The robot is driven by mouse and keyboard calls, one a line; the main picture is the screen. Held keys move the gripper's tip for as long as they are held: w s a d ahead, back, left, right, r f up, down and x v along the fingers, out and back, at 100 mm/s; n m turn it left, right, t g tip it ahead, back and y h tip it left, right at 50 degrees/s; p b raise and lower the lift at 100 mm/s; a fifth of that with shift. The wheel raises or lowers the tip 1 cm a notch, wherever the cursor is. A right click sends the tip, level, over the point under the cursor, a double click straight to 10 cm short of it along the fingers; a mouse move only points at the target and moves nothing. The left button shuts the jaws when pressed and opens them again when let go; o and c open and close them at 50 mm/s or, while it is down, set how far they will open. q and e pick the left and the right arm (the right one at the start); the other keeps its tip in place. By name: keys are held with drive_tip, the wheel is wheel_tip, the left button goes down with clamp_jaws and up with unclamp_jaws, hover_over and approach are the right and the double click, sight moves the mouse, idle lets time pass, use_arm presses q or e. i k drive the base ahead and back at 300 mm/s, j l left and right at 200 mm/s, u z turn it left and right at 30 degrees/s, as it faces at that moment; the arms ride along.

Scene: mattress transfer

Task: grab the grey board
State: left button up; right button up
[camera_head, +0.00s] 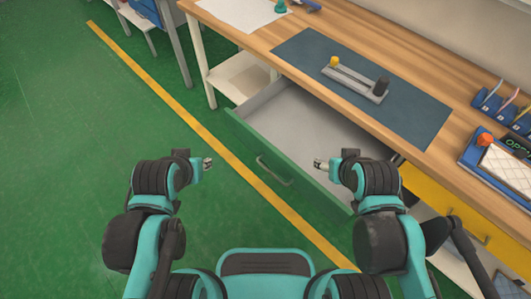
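A grey board (350,86) with a long slot lies flat on the dark blue-grey mat (412,106) on the wooden workbench. A yellow knob (334,62) stands at its left end and a black knob (381,86) at its right end. My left gripper (208,163) is over the green floor, left of the open drawer and well apart from the board. My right gripper (319,164) appears over the open drawer, nearer to me than the board and not touching it. Both grippers look empty, but their fingers are too small to tell open from shut.
The green-fronted drawer (281,177) is pulled out below the bench, and its visible inside is empty. A yellow drawer front (453,212) is to its right. A blue tool holder (504,110) and a blue-edged device (502,163) occupy the bench's right side. Green floor lies open at left.

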sight(367, 88)
drive_tip(key=z, duration=0.7)
drive_tip(key=i+l+z, duration=0.1)
drive_tip(key=z, duration=0.3)
drive_tip(key=i+z, duration=0.25)
drive_tip(key=z, duration=0.2)
drive_tip(key=i+z, duration=0.2)
drive_tip(key=z, duration=0.2)
